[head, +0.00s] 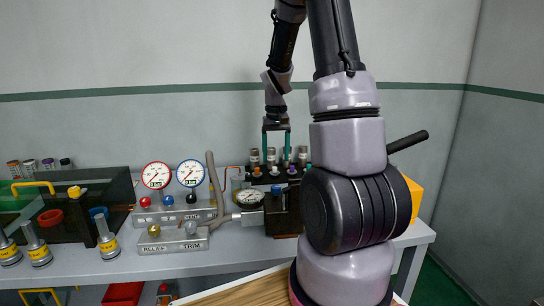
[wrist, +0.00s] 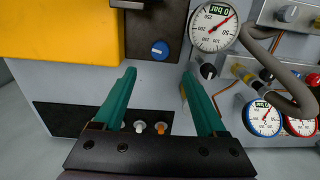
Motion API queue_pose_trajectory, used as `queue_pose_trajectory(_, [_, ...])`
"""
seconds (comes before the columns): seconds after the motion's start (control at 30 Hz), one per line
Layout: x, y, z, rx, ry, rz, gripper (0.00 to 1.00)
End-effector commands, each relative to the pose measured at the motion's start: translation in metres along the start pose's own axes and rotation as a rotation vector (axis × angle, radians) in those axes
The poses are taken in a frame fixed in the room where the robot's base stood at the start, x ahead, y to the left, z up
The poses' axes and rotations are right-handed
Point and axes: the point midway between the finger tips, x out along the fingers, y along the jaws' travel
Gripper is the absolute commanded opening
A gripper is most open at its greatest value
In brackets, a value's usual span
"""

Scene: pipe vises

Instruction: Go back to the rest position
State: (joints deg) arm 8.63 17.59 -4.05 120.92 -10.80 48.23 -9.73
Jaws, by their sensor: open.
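My gripper (head: 276,158) hangs fingers-down in the head view, above the back of the bench near a row of small capped vials. Its two teal fingers are apart with nothing held between them. In the wrist view my gripper (wrist: 159,74) shows both fingers spread, with a dark block carrying a blue knob (wrist: 160,50) beyond the tips. That dark block (head: 283,215) stands on the bench in the head view, left of my arm. My arm hides part of the bench's right side.
The grey bench (head: 220,262) runs along the wall. A pressure gauge (head: 250,197) stands left of the dark block. Red and blue dial gauges (head: 173,175) rise behind a relief and trim manifold (head: 172,236). A yellow box (head: 413,199) is partly behind my arm. Open air surrounds my upper arm.

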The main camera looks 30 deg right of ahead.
Motion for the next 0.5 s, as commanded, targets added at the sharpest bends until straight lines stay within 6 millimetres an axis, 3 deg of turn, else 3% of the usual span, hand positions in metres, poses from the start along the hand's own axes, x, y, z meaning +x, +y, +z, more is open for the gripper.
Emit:
queue_pose_trajectory(0.27, [-0.006,-0.002,0.002,0.002,0.011,-0.005,0.74])
queue_pose_trajectory(0.37, [-0.027,-0.009,0.010,0.008,0.045,-0.021,0.74])
queue_pose_trajectory(0.5, [-0.077,-0.025,0.034,0.023,0.130,-0.065,0.74])
